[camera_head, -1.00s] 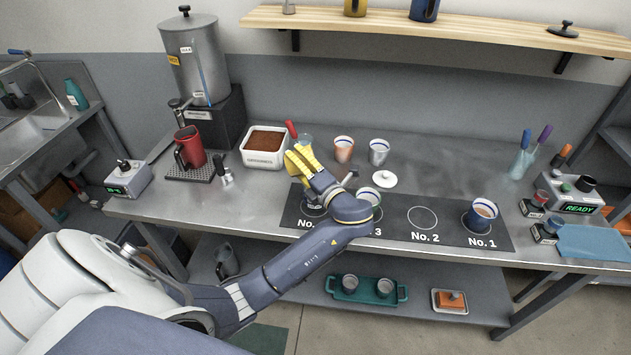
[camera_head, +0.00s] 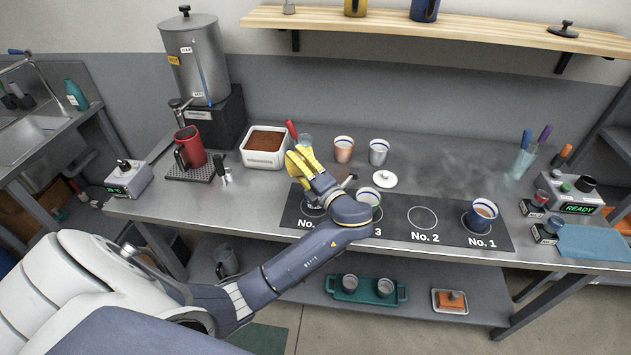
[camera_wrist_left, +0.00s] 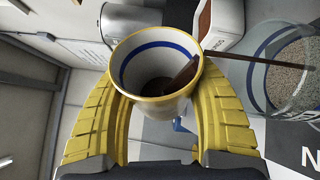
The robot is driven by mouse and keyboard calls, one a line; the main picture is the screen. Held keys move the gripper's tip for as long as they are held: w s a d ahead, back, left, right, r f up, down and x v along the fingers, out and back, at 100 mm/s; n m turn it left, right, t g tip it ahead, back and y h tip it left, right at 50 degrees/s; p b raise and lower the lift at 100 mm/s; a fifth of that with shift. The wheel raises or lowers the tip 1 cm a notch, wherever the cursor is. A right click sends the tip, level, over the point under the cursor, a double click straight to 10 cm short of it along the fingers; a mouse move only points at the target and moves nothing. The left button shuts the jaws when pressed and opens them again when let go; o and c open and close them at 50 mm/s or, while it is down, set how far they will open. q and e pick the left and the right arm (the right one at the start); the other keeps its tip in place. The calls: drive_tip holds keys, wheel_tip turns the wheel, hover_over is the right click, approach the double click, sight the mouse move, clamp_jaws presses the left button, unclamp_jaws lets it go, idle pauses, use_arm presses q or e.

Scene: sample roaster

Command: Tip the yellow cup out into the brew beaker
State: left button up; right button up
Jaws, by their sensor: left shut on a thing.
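My left gripper (camera_head: 300,162) is above the bench's left-middle part, near the No. 4 end of the dark mat. In the left wrist view its yellow fingers (camera_wrist_left: 160,115) are shut around a pale cup (camera_wrist_left: 155,68) with a yellow rim and a blue band inside. The inside is dark at the bottom, and a brown flat piece shows across its right side. A clear glass beaker (camera_wrist_left: 292,82) with grainy tan contents stands to the right of the cup, apart from it. A thin dark rod crosses over the beaker. In the head view my gripper and arm mostly hide this cup.
A white bin (camera_head: 265,147) of brown grounds stands behind-left. A copper cup (camera_head: 343,149), a grey cup (camera_head: 378,152) and a white lid (camera_head: 384,179) are behind-right. Another cup (camera_head: 368,197) stands on No. 3, and a filled cup (camera_head: 483,211) on No. 1. No. 2 is empty.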

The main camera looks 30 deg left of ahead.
use_arm(q)
drive_tip(key=shift+w+r+m, duration=0.1)
drive_tip(key=shift+m, duration=0.5)
idle(1.0)
drive_tip(key=n, duration=0.2)
drive_tip(key=shift+r+n+h, duration=0.3)
drive_tip(key=shift+s+f+n+h, duration=0.25)
drive_tip(key=shift+f+n+h, duration=0.05)
drive_tip(key=shift+f+n, duration=0.35)
drive_tip(key=shift+a+r+n+h, duration=0.25)
drive_tip(key=shift+r+n, duration=0.2)
drive_tip(key=shift+n, duration=0.3)
drive_tip(key=f+n, duration=0.1)
drive_tip(key=n+h, duration=0.1)
drive_tip(key=shift+s+f+n+h, duration=0.2)
drive_tip(key=shift+f+n+h, duration=0.1)
drive_tip(key=shift+f, duration=0.1)
drive_tip(key=shift+s+a+r+n+h, duration=0.35)
drive_tip(key=shift+s+a+r+n, duration=0.1)
drive_tip(key=shift+a+n, duration=0.2)
drive_tip(key=shift+s+a+f+n+t+h, duration=0.35)
drive_tip(key=shift+s+a+f+n+h, duration=0.25)
drive_tip(key=shift+n, duration=0.4)
drive_tip(key=shift+s+a+f+n+t+h, duration=0.35)
drive_tip(key=shift+s+a+f+n+h, duration=0.2)
drive_tip(key=shift+n, duration=0.4)
